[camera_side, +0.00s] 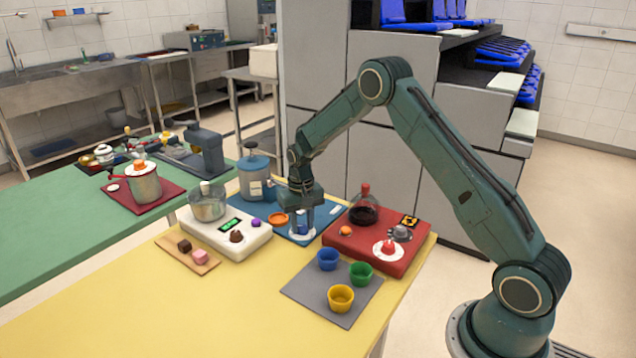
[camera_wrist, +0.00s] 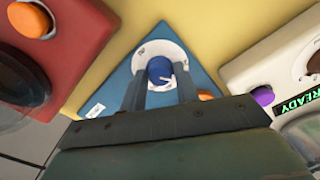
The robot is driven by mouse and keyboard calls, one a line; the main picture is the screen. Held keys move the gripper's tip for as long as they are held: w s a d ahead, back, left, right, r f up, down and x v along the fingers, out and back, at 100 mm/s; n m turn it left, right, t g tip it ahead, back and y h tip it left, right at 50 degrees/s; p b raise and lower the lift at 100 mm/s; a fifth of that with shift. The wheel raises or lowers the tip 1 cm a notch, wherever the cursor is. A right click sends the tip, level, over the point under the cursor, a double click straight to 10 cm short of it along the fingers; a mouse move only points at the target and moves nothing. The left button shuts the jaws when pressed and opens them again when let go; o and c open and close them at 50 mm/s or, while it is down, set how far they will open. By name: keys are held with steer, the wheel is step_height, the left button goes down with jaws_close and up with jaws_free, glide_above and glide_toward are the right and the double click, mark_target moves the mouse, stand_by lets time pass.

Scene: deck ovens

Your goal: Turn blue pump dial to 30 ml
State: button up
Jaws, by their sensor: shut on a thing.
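The blue pump has a blue base (camera_side: 325,213) with a lidded jar (camera_side: 253,178) at its back left. Its blue dial (camera_wrist: 158,68) sits on a white round plate (camera_wrist: 168,48) with dark marks, in the wrist view. My gripper (camera_wrist: 160,82) reaches down over the dial, one finger on each side, and is shut on it. In the side view my gripper (camera_side: 302,228) stands upright over the white plate and hides most of the dial. The plate's scale and the dial's reading are too small to make out. An orange round part (camera_side: 279,219) lies left of my gripper on the base.
Right is a red base (camera_side: 345,243) with a dark-filled flask (camera_side: 364,212) and red dial (camera_side: 388,247). Left is a white scale (camera_side: 228,235) with a metal bowl (camera_side: 208,205). In front, blue, green and yellow cups stand on a grey mat (camera_side: 310,297). The yellow tabletop's front is clear.

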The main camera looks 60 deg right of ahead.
mark_target(302, 226)
steer(key=shift+m, duration=0.9)
steer(key=o, duration=1)
steer(key=shift+c, duration=0.2)
steer(key=shift+r, duration=0.2)
step_height(302, 226, up, 14)
steer(key=shift+f, duration=0.2)
